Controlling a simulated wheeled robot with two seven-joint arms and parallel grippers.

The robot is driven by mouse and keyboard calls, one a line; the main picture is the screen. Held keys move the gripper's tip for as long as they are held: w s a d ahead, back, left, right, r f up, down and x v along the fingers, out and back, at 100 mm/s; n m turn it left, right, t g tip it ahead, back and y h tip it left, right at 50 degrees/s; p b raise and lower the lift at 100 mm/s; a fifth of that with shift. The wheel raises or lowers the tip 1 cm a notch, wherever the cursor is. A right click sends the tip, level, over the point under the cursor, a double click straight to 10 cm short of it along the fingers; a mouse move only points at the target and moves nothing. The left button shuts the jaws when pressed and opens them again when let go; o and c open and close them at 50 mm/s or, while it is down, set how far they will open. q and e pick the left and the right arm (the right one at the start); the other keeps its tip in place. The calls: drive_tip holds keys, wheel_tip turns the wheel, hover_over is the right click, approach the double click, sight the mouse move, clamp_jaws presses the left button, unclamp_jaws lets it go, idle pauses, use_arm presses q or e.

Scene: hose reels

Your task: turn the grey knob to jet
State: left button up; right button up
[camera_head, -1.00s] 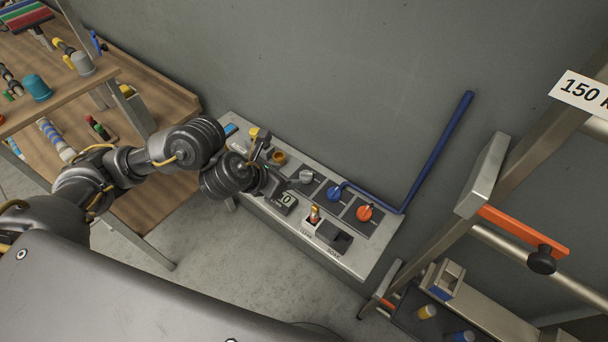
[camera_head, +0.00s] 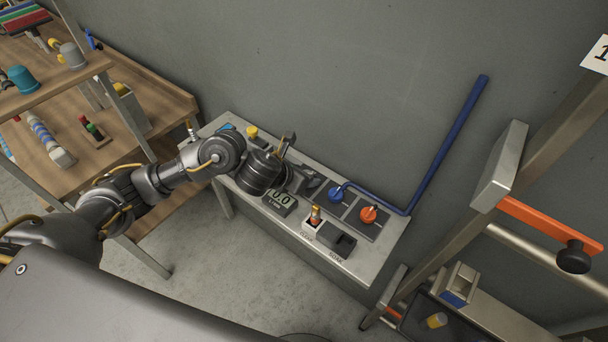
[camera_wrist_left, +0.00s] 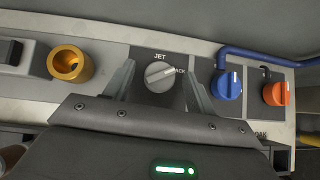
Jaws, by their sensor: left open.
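The grey knob (camera_wrist_left: 159,77) sits on a dark plate in the left wrist view. Its light mark points up and to the right, toward a partly hidden label ending in "ACK". The "JET" label (camera_wrist_left: 160,56) is above the knob. My left gripper (camera_wrist_left: 158,72) is open, with one finger on each side of the knob and visible gaps between. Whether the fingertips reach down to the knob's depth is unclear. In the head view my left gripper (camera_head: 302,165) is over the bench panel and hides the knob. My right gripper is not in view.
Right of the grey knob are a blue knob (camera_wrist_left: 228,84) with a blue pipe (camera_head: 447,140) and an orange knob (camera_wrist_left: 276,93). A brass socket (camera_wrist_left: 70,64) is to the left.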

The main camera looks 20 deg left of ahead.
use_arm(q)
drive_tip(key=shift+d, duration=0.1)
drive_tip(key=c, duration=1)
drive_tip(key=n+y+p, duration=0.2)
drive_tip(key=n+p, duration=0.1)
drive_tip(key=shift+s+d+r+t, duration=0.1)
drive_tip(key=shift+d+r+t, duration=0.1)
drive_tip(key=shift+t, duration=0.1)
drive_tip(key=n+y+p, duration=0.2)
drive_tip(key=shift+d+n+p, duration=0.1)
drive_tip(key=shift+n+p, duration=0.2)
drive_tip(key=shift+n, duration=0.1)
drive_tip(key=n+y+p, duration=0.2)
drive_tip(key=n+y, duration=0.1)
drive_tip(key=shift+d+p, duration=0.15)
drive_tip(key=shift+p, duration=0.2)
drive_tip(key=shift+f+n+g+y+p, duration=0.15)
drive_tip(key=shift+n+g+y+p, duration=0.65)
drive_tip(key=shift+n, duration=0.7)
